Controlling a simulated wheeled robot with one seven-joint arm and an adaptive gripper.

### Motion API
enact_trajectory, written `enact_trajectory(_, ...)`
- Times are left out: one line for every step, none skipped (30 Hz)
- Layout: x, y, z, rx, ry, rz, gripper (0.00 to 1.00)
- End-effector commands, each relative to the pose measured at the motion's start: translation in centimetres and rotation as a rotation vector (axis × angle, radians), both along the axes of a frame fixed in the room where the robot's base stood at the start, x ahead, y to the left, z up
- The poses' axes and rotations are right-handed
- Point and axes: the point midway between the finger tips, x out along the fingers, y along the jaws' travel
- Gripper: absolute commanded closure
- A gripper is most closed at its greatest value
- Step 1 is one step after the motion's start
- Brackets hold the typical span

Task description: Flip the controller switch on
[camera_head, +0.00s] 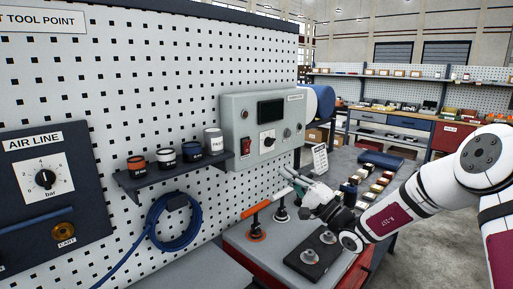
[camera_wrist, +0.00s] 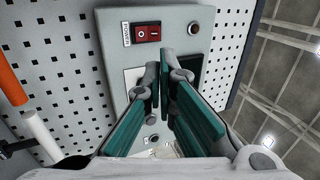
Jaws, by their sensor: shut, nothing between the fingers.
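The controller (camera_head: 240,112) is a pale grey box on the pegboard wall, with a dark display, a knob and buttons. Its red rocker switch (camera_head: 246,147) sits at the lower left of its face. In the wrist view the switch (camera_wrist: 147,32) is near the top, beside a small label; I cannot tell which way it is tipped. My gripper (camera_head: 285,170) is below and to the right of the switch, in front of the box and apart from the switch. In the wrist view its teal-padded fingers (camera_wrist: 159,75) are together, empty, covering part of the controller face.
A shelf with small tins (camera_head: 166,155) juts out left of the controller, above a coiled blue hose (camera_head: 173,222). Below my gripper is a trolley top with an orange-handled clamp (camera_head: 257,209) and a dark block (camera_head: 318,258). A blue roll (camera_head: 319,102) is right of the controller.

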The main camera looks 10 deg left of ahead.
Motion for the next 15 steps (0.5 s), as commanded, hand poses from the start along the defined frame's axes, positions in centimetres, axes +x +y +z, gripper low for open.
enact_trajectory(0.1,0.1,0.1,0.000,0.000,0.001,1.00)
enact_trajectory(0.1,0.2,0.1,0.000,-0.001,0.002,1.00)
enact_trajectory(0.3,0.5,0.2,0.000,-0.002,0.001,1.00)
enact_trajectory(0.4,0.7,0.4,-0.001,-0.002,0.002,1.00)
enact_trajectory(0.6,0.9,0.5,0.000,-0.003,0.003,1.00)
enact_trajectory(0.9,1.4,0.7,-0.001,-0.003,0.003,1.00)
enact_trajectory(1.1,1.7,0.9,-0.001,-0.003,0.003,1.00)
enact_trajectory(1.4,2.0,1.1,0.000,-0.004,0.002,1.00)
enact_trajectory(1.8,2.6,1.4,0.000,-0.003,0.003,1.00)
enact_trajectory(2.2,3.1,1.6,0.000,-0.003,0.003,1.00)
enact_trajectory(2.5,3.5,1.9,0.001,-0.002,0.004,1.00)
enact_trajectory(3.0,4.1,2.2,0.001,-0.002,0.004,1.00)
enact_trajectory(3.3,4.5,2.4,0.000,-0.002,0.005,1.00)
enact_trajectory(3.7,4.9,2.6,0.001,-0.002,0.004,1.00)
enact_trajectory(4.1,5.5,2.9,-0.001,-0.002,0.002,1.00)
